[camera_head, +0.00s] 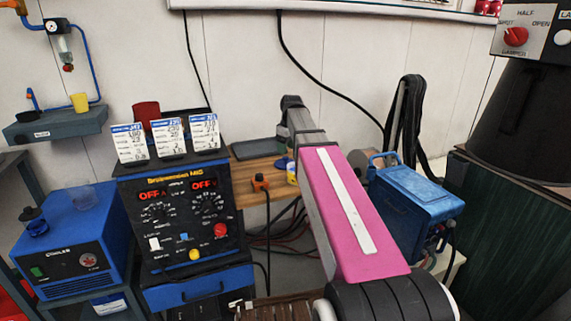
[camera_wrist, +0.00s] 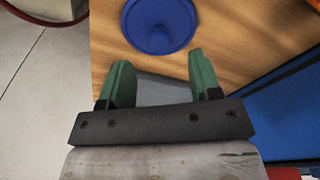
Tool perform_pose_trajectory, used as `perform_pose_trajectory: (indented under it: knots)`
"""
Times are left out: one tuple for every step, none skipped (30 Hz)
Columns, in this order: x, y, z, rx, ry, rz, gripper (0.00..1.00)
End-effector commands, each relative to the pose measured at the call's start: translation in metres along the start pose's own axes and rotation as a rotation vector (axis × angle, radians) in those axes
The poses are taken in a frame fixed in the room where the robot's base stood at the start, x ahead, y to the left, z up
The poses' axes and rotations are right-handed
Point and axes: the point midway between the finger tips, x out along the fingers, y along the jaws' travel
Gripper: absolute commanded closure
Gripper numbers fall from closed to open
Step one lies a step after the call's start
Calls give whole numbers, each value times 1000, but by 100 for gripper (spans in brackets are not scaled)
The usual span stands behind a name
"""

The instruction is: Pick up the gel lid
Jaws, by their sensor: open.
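A round blue piece with a wide rim and darker centre, which looks like the gel lid (camera_wrist: 160,24), lies on the wooden bench top at the top of the wrist view. My gripper (camera_wrist: 159,61) has its two green fingers apart, with the blue piece just beyond the fingertips and nothing held. In the head view a small blue patch (camera_head: 281,163) shows on the bench left of my arm, perhaps the same piece. My arm hides part of the bench there, and the fingers cannot be made out in that view.
A grey flat thing (camera_wrist: 163,91) shows between and behind the fingers. A dark tablet-like plate (camera_head: 258,148) and a yellow piece (camera_head: 291,176) are on the bench. A blue case (camera_head: 415,198) stands right of my arm; a black control unit (camera_head: 185,215) stands left.

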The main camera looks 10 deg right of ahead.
Motion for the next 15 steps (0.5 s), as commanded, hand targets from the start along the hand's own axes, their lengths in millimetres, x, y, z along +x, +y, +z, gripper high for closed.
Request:
perform_pose_trajectory:
  knots:
    - [2,0,0,0,0,0,42]
    - [4,0,0,0,0,0,42]
    - [5,0,0,0,0,0,42]
    - [7,0,0,0,0,0,42]
    - [9,0,0,0,-1,0,42]
    - [12,0,0,0,-1,-1,42]
    - [15,0,1,0,-1,-1,42]
    - [19,0,1,0,-1,-1,42]
    - [24,0,1,0,-1,-1,42]
    - [28,0,1,0,-1,-1,42]
    - [32,0,1,0,-1,-1,42]
    - [38,0,1,0,-2,-1,42]
    - [42,0,1,0,-1,-1,42]
    - [46,0,1,0,-1,-1,42]
    - [49,1,1,0,-1,-1,42]
